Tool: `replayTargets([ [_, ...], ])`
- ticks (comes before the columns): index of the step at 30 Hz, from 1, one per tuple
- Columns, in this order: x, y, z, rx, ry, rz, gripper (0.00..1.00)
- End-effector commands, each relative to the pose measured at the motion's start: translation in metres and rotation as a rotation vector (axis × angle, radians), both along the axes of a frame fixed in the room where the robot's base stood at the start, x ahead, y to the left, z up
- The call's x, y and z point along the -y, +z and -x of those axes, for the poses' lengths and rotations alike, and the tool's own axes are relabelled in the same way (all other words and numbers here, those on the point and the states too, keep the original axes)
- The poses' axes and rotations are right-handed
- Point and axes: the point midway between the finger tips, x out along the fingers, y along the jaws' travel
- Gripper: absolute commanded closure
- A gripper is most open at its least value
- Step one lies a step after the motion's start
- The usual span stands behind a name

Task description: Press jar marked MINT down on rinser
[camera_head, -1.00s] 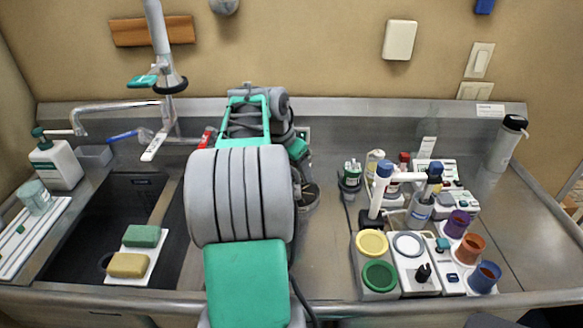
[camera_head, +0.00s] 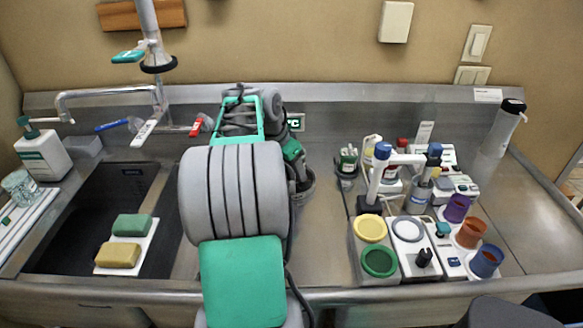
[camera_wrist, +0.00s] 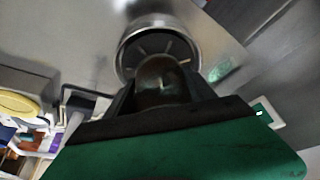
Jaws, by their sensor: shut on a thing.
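My gripper (camera_wrist: 165,92) is shut on a dark, rounded jar (camera_wrist: 162,76) in the wrist view. No marking can be read on it, so I cannot tell if it says MINT. Just beyond the jar is the round metal rinser (camera_wrist: 126,50), with spokes inside its rim. The jar overlaps the near part of the rinser in this view. I cannot tell whether they touch. In the head view my arm hides the gripper and the jar. Part of the rinser's rim (camera_head: 308,190) shows right of my arm.
A sink (camera_head: 75,215) with sponges lies left. A tap (camera_head: 105,92) reaches over the sink. The front counter right of my arm is clear.

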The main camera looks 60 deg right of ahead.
Motion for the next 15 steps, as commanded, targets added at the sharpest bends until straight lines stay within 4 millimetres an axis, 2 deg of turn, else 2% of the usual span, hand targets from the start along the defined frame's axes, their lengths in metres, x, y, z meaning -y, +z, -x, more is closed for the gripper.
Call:
replayTargets([
  [15,0.0003,-0.0079,-0.0002,0.001,0.000,0.001,1.00],
])
